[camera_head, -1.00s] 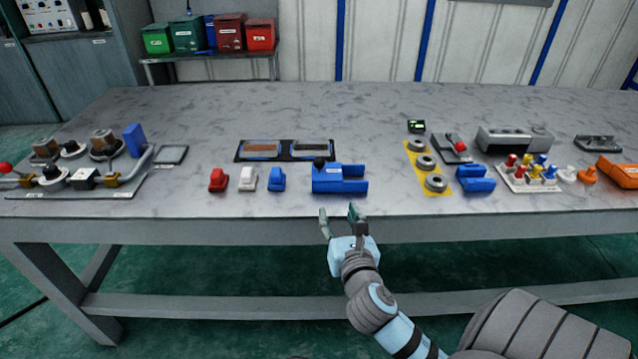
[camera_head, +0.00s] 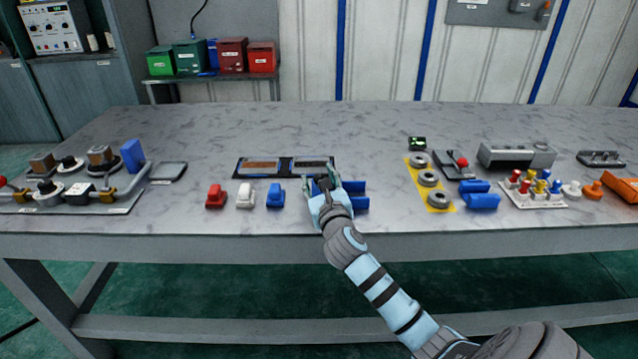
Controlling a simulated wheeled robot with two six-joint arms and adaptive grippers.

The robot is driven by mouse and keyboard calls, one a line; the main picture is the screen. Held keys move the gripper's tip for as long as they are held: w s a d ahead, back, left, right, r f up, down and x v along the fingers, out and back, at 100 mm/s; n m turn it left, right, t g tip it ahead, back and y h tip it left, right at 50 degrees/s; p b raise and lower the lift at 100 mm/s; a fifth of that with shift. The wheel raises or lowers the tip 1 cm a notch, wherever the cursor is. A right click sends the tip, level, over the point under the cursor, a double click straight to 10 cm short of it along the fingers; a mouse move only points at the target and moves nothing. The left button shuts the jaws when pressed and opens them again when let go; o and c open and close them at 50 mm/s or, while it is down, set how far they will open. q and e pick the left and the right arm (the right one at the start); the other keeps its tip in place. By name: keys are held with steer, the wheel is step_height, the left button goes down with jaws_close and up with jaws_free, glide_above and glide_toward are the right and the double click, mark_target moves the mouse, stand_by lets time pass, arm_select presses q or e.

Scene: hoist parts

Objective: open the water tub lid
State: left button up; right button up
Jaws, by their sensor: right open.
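No thing in view can be surely read as the water tub or its lid. A blue block-like part (camera_head: 354,187) with two prongs to the right lies near the table's front edge. My right gripper (camera_head: 325,183) is open and over this part's left end, hiding most of it and its dark knob. Whether the fingers touch the knob cannot be told. Behind lies a flat black tray (camera_head: 285,165) with two compartments, one brownish and one dark. My left gripper is not in view.
Red (camera_head: 215,196), white (camera_head: 245,196) and blue (camera_head: 275,196) small parts stand left of my gripper. A yellow plate (camera_head: 438,207) with metal rings lies to the right. Lidded bins (camera_head: 190,57) stand on a rear shelf. The table's back middle (camera_head: 290,125) is clear.

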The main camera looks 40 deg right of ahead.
steer(key=shift+c, duration=0.6)
jaws_close()
